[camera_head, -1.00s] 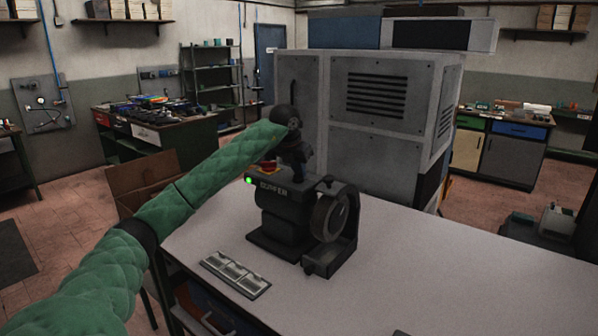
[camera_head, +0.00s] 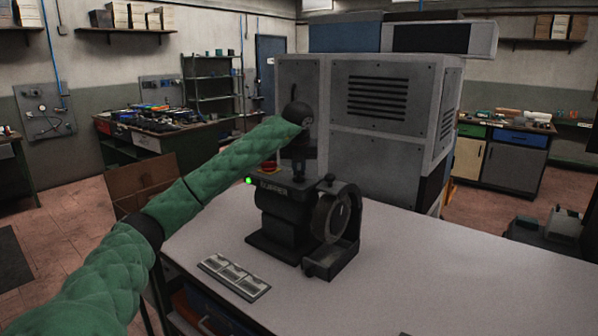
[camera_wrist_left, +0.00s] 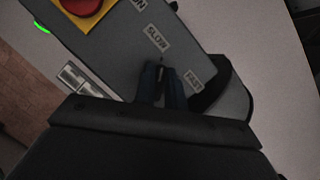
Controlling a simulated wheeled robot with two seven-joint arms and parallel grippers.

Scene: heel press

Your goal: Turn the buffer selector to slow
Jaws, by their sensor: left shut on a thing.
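The buffer (camera_head: 285,215) is a dark bench machine with a wheel (camera_head: 333,217) on its right side and a lit green lamp (camera_head: 248,181). My left gripper (camera_head: 299,175) reaches down onto its top from above. In the left wrist view the gripper (camera_wrist_left: 162,82) is shut on the small dark selector (camera_wrist_left: 162,66), which its fingers mostly hide. The SLOW label (camera_wrist_left: 156,38) lies just beyond the fingertips and the FAST label (camera_wrist_left: 194,82) to their right. The selector's exact pointing direction is hard to tell. My right gripper is out of view.
A red button (camera_wrist_left: 82,5) on a yellow plate sits on the buffer's top, near the selector. A plate with several pale panels (camera_head: 234,276) lies on the table (camera_head: 440,270) in front. A large grey cabinet (camera_head: 385,120) stands behind. The table's right side is clear.

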